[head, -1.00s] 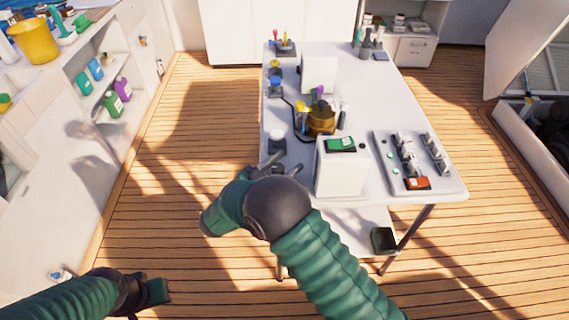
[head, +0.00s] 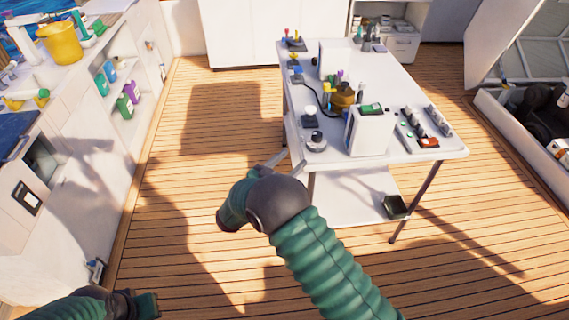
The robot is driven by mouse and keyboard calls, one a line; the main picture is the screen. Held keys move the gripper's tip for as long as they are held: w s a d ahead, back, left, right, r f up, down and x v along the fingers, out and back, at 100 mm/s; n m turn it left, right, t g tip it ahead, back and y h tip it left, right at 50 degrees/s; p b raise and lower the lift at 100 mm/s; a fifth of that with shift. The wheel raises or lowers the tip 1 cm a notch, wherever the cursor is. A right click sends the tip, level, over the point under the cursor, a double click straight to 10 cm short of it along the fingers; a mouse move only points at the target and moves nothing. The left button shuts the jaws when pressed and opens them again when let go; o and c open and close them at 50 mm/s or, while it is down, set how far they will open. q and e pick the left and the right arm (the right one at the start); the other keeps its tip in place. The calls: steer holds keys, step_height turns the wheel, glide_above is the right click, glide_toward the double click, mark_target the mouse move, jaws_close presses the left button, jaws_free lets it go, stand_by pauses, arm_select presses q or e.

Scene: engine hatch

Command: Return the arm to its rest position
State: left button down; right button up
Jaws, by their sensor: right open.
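My right arm (head: 325,265), in a green ribbed sleeve with a dark joint, reaches up from the bottom right in the head view. My right gripper (head: 281,163) is beyond the dark joint, with its grey fingers spread apart and nothing seen between them. It shows just left of the near left corner of the white table (head: 395,92); its exact distance from the table edge is hard to tell. My left arm (head: 80,305) shows low at the bottom left corner; its fingers are not visible.
The table holds a white box (head: 370,132), a brass pot (head: 342,95) and a tray of parts (head: 425,127). A dark bin (head: 395,207) sits on its lower shelf. White cabinets (head: 75,150) line the left. Wooden floor between is clear. An open hatch (head: 530,120) is at right.

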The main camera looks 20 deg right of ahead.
steer(key=w+a+r+n+t+y, duration=0.25)
steer(key=w+n+y, duration=0.2)
steer(key=y, duration=0.25)
steer(key=s+a+f+n+y, duration=0.3)
steer(key=s+a+n+y, duration=0.1)
steer(key=s+a+y, duration=0.25)
steer(key=s+d+f+n+g+y, duration=0.15)
steer(key=s+g, duration=0.25)
steer(key=s, duration=0.8)
steer(key=s+d+f+n+g+y, duration=0.1)
steer(key=s+d+f+n+g, duration=0.3)
steer(key=s, duration=0.7)
arm_select(q)
steer(key=w+p+v, duration=0.2)
steer(key=p+v, duration=0.6)
steer(key=w+r+p+v, duration=0.1)
steer(key=p+v, duration=0.7)
steer(key=p, duration=0.1)
steer(key=shift+w+r, duration=0.2)
steer(key=shift+w, duration=0.1)
arm_select(e)
step_height(320, 180, up, 18)
steer(key=s+a+m, duration=0.1)
steer(key=a+m, duration=0.1)
steer(key=shift+s+a+g, duration=0.15)
steer(key=shift+a+g, duration=0.05)
steer(key=shift+g, duration=0.25)
